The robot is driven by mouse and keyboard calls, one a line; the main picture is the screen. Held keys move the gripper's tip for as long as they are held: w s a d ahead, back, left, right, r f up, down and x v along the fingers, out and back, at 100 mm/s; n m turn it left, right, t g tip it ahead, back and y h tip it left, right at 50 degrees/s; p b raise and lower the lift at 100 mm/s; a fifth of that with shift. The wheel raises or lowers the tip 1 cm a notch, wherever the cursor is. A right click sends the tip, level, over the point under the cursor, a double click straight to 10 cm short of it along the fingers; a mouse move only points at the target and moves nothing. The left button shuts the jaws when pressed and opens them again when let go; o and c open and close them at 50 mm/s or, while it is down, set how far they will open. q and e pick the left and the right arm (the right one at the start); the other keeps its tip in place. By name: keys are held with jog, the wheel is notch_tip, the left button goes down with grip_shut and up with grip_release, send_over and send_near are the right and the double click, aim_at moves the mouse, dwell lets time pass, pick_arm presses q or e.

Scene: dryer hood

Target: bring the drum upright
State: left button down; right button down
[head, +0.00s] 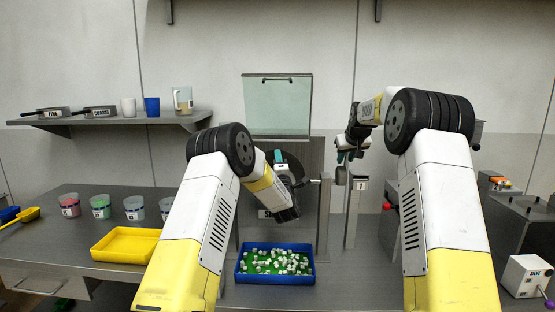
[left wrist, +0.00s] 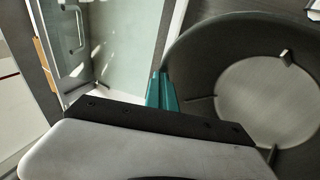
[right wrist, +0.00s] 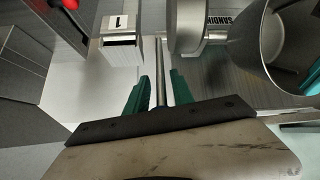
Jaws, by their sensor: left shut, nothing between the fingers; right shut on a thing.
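The drum is a dark grey, open-mouthed bowl with short fins inside. In the head view it is mostly hidden behind my left gripper (head: 279,158). The left wrist view shows the drum's inside wall (left wrist: 200,60) and round floor, and the right wrist view shows part of its rim (right wrist: 240,45). My left gripper is shut and empty, its teal fingertips (left wrist: 161,90) close to the drum's rim; contact is unclear. My right gripper (head: 347,155) is shut on a thin metal crank handle (right wrist: 159,75), right of the drum. The drum's exact tilt is hard to tell.
A blue tray (head: 238,275) of white and green pieces lies below the drum. A yellow tray (head: 97,250) and several cups stand left. A glass panel (head: 278,105) is behind. A post labelled 1 (head: 360,184) stands beside my right gripper.

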jog(key=shift+s+f, duration=0.15)
jog(key=shift+f, duration=0.25)
jog(key=c, duration=1.2)
grip_release()
jog(key=shift+r, duration=0.2)
pick_arm(q)
jog(key=shift+w+r, duration=0.25)
jog(key=shift+w, duration=0.05)
pick_arm(e)
jog(key=shift+a, duration=0.1)
pick_arm(q)
jog(key=shift+a, duration=0.1)
pick_arm(e)
jog(key=shift+r, duration=0.1)
